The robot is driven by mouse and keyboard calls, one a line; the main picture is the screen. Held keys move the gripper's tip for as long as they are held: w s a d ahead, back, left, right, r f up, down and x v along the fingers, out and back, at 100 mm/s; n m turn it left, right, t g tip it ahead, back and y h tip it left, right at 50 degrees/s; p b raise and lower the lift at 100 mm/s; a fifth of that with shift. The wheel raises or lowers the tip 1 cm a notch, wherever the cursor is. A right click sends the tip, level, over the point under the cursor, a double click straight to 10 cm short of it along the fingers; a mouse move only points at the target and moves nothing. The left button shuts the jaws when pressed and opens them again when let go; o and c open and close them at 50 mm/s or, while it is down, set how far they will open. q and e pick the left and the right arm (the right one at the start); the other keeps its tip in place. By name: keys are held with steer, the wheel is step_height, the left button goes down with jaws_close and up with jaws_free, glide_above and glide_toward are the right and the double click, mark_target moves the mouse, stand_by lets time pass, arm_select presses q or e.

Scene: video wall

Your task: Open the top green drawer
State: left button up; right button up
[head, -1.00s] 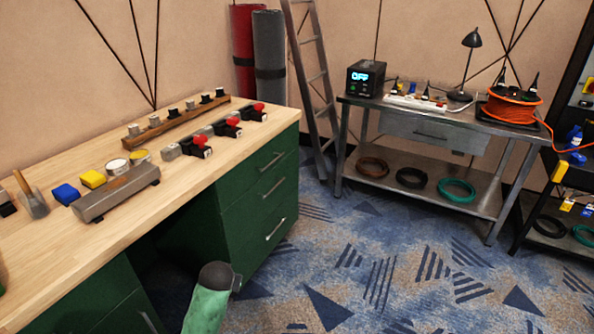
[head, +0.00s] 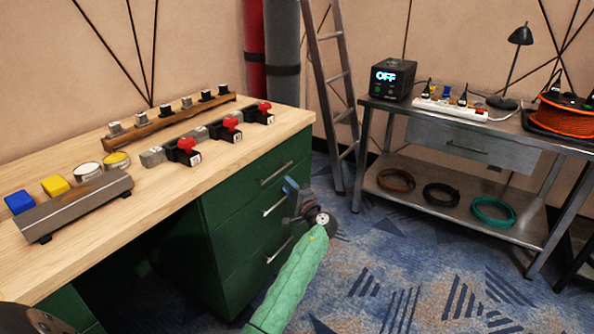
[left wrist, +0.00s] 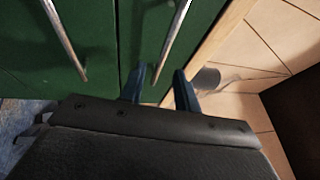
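The green drawer cabinet stands under the right end of the wooden workbench. Its top green drawer (head: 250,172) is closed and has a slim metal bar handle (head: 277,173). My left gripper (head: 292,188) is in front of the cabinet, close to the right end of that handle. In the left wrist view, its two blue fingers (left wrist: 160,85) are apart, and the lower end of the top handle (left wrist: 176,38) comes down between them. Contact cannot be told. My right gripper is not in view.
Below are the middle drawer handle (head: 274,206) and the bottom one (head: 280,250). The workbench top (head: 160,205) carries switches and buttons. A metal table (head: 470,205) and ladder (head: 333,90) stand behind at right. The carpet right of the cabinet is clear.

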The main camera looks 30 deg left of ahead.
mark_target(278, 173)
arm_select(q)
steer(key=shift+m, duration=0.4)
steer(key=shift+r+x, duration=0.1)
steer(key=shift+x, duration=1.85)
steer(key=shift+r+x, duration=0.15)
steer(key=shift+x, duration=1.8)
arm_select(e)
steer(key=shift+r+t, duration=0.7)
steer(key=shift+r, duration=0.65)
arm_select(q)
steer(key=shift+d, duration=0.1)
jaws_close()
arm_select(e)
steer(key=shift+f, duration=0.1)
